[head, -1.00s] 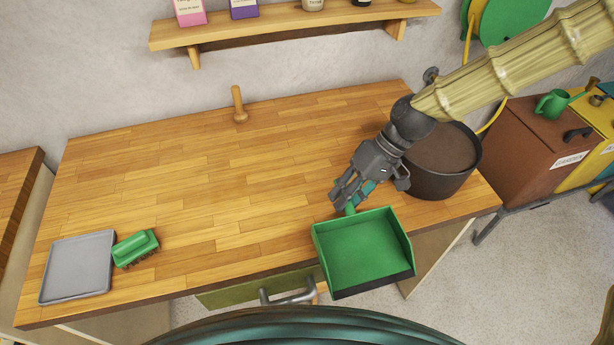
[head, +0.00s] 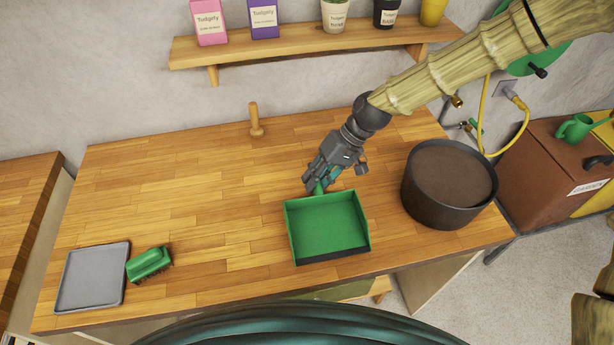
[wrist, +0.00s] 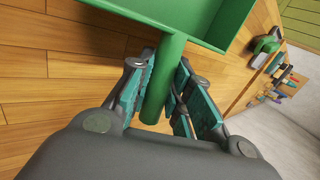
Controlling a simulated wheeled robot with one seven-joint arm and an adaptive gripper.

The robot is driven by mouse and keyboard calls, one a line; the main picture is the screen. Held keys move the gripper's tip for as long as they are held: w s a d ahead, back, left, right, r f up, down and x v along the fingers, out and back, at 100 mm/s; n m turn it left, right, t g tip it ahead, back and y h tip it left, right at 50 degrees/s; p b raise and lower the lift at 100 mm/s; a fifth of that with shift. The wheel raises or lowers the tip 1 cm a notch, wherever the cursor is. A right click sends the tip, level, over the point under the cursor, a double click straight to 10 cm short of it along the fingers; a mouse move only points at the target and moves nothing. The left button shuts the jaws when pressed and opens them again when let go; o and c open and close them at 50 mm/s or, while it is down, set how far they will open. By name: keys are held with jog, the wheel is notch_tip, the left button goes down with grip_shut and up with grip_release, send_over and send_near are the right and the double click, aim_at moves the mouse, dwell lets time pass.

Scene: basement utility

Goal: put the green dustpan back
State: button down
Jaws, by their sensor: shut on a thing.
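The green dustpan (head: 328,224) is a square open pan with a dark front lip, over the right half of the wooden worktop. My gripper (head: 316,186) is shut on its handle at the back of the pan. In the wrist view, the teal-padded fingers (wrist: 170,100) close around the round green handle (wrist: 162,90), and the pan (wrist: 205,18) extends away from them. I cannot tell whether the pan touches the worktop or hangs just above it. A grey flat tray (head: 92,278) lies at the left front of the worktop. A green brush (head: 149,264) sits against its right side.
A large dark pot (head: 450,188) of brown soil stands right of my gripper. A wooden peg (head: 255,122) stands near the wall. A shelf (head: 310,45) with boxes and jars hangs above. The middle of the worktop (head: 210,210) is clear.

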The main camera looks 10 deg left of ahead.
jog(key=shift+w+a+r+p, duration=0.1)
jog(key=shift+w+a+p, duration=0.1)
jog(key=shift+a, duration=0.35)
jog(key=shift+w+a+r+p, duration=0.1)
jog(key=shift+w+a+p, duration=0.1)
jog(key=shift+a, duration=0.3)
jog(key=shift+w+a+f, duration=0.3)
jog(key=shift+w, duration=0.15)
jog(key=shift+s+d+f+p, duration=0.1)
jog(key=shift+s+f+p, duration=0.1)
jog(key=shift+f+p, duration=0.45)
notch_tip(320, 180, down, 2)
jog(key=shift+w+f+p, duration=0.1)
jog(key=shift+w+p, duration=0.05)
jog(key=shift+p, duration=0.3)
jog(key=c, duration=1.3)
grip_release()
jog(key=shift+f, duration=0.1)
jog(key=shift+c, duration=0.2)
jog(key=shift+o, duration=0.2)
